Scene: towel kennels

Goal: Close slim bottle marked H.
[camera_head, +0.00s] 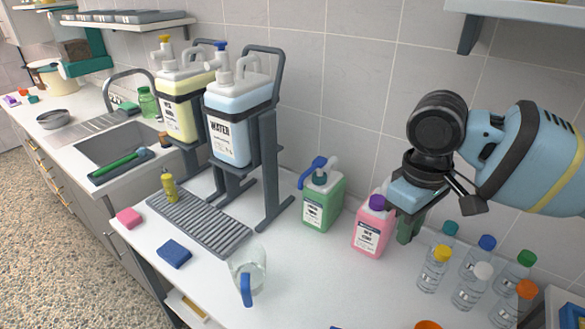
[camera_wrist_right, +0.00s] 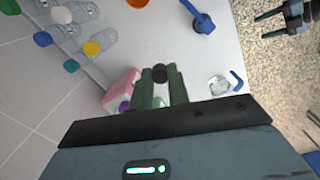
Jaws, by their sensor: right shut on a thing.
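Several clear slim bottles stand at the right of the counter, with teal (camera_head: 449,230), blue (camera_head: 487,243), green (camera_head: 526,258), yellow (camera_head: 441,253), white (camera_head: 483,271) and orange (camera_head: 525,289) caps. I cannot read which is marked H. My right gripper (camera_head: 408,230) is behind and right of the pink jug (camera_head: 372,232), left of the bottles. In the right wrist view its fingers (camera_wrist_right: 160,88) are shut on a small round black thing (camera_wrist_right: 160,74), perhaps a cap. My left gripper (camera_wrist_right: 270,24) shows only in that view, its fingers apart and empty.
A green jug (camera_head: 322,204) stands left of the pink one. A clear pitcher (camera_head: 248,272) with a blue handle stands near the front. Water (camera_head: 227,140) and yellow containers (camera_head: 177,118) stand on racks.

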